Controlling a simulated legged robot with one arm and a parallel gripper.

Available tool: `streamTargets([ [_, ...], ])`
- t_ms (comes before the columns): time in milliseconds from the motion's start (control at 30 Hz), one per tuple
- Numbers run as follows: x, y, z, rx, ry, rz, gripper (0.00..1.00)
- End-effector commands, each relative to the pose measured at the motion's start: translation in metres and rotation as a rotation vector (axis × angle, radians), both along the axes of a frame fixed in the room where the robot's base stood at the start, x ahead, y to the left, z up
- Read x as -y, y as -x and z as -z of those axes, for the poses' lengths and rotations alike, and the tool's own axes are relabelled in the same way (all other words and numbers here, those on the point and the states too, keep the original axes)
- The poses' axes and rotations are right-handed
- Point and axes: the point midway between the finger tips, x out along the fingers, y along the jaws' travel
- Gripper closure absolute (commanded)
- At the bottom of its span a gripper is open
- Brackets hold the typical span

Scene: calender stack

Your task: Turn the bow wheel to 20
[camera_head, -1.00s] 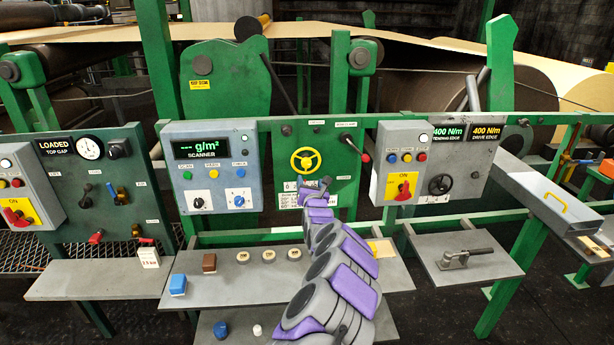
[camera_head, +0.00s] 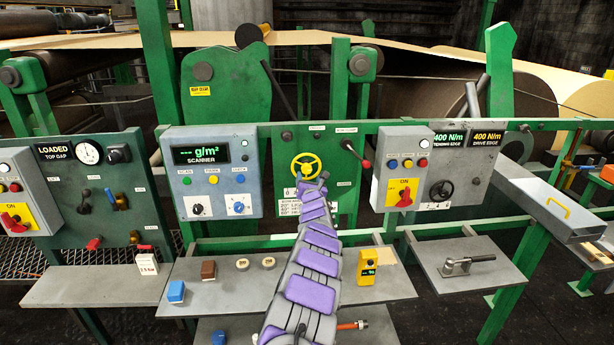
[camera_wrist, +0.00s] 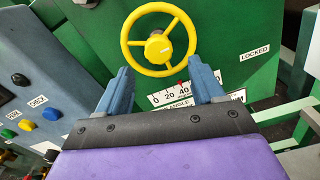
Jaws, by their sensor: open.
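The yellow bow wheel (camera_head: 306,167) is on a green panel in the head view. In the wrist view the wheel (camera_wrist: 158,47) is close, with its rim, spokes and hub in sight. Below it is a white angle scale (camera_wrist: 168,95) marked 0, 20 and 40, partly hidden by my right finger; a small red mark shows near the 40. My gripper (camera_wrist: 161,76) is open and empty, its two blue-grey fingers just below the wheel's rim, one to each side. I cannot tell whether they touch it. In the head view my gripper (camera_head: 314,181) hides part of the scale.
A LOCKED label (camera_wrist: 255,53) is right of the wheel. A red-tipped lever (camera_head: 365,160) is on the panel's upper right. The scanner box (camera_head: 210,172) is to the left, and a grey control box (camera_head: 402,165) to the right. A shelf below holds a yellow device (camera_head: 368,272) and small blocks.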

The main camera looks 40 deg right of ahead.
Motion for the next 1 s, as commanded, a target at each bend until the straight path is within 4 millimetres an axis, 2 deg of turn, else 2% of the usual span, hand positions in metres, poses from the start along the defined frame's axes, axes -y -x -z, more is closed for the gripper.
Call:
streamTargets([
  [600,0.024,-0.038,0.000,-0.001,0.004,0.001,0.32],
  [1000,0.026,-0.045,0.001,0.002,-0.002,-0.002,0.32],
])
